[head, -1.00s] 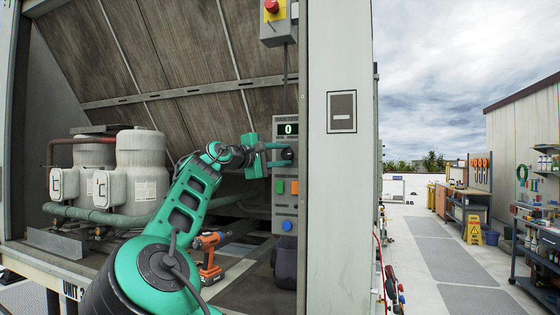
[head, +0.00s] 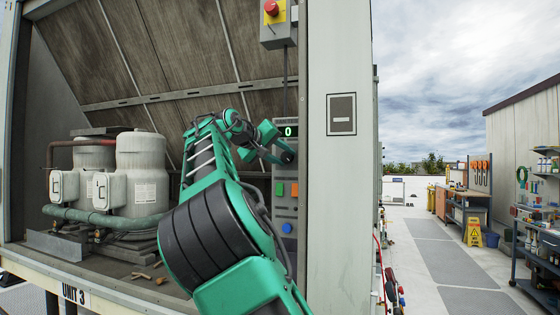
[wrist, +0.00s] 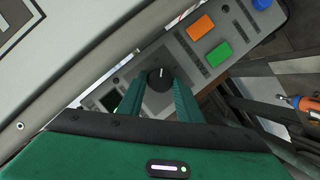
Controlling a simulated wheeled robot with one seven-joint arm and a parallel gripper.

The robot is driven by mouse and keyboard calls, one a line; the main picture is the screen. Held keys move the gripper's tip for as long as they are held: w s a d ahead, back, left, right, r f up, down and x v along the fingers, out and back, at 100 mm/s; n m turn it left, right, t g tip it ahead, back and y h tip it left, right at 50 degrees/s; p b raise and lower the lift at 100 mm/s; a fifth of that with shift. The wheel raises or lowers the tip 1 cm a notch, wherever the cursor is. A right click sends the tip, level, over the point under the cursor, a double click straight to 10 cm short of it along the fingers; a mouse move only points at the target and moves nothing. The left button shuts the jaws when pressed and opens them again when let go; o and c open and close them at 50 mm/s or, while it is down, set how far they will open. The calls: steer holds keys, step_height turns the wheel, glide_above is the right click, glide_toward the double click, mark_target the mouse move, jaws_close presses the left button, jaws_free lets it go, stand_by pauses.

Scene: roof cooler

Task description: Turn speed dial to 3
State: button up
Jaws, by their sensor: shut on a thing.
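The speed dial (wrist: 159,79) is a round black knob with a light pointer mark on the grey control panel (wrist: 128,70). My green gripper (wrist: 160,92) is shut on the dial, one finger on each side of it in the wrist view. In the head view my gripper (head: 284,144) reaches the panel just below the display (head: 289,131), which reads 0. The dial (head: 288,157) shows only partly there, with the gripper's fingers around it. The numbers around the dial cannot be read.
Orange (wrist: 201,27) and green (wrist: 219,55) buttons and a blue button (head: 287,228) share the panel. A red emergency button (head: 271,7) sits above. A cabinet post (head: 337,200) stands close on the right. White tanks (head: 141,170) are to the left.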

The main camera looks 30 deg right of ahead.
steer(key=m+t+y, duration=0.1)
steer(key=m+y, duration=0.1)
steer(key=m, duration=0.1)
steer(key=shift+f, duration=0.15)
steer(key=shift+m+t+y, duration=0.6)
steer(key=shift+m+t, duration=0.2)
steer(key=shift+m, duration=0.6)
steer(key=o, duration=1)
steer(key=shift+d, duration=0.1)
steer(key=v, duration=1)
steer(key=shift+s+a, duration=0.2)
steer(key=shift+a, duration=0.05)
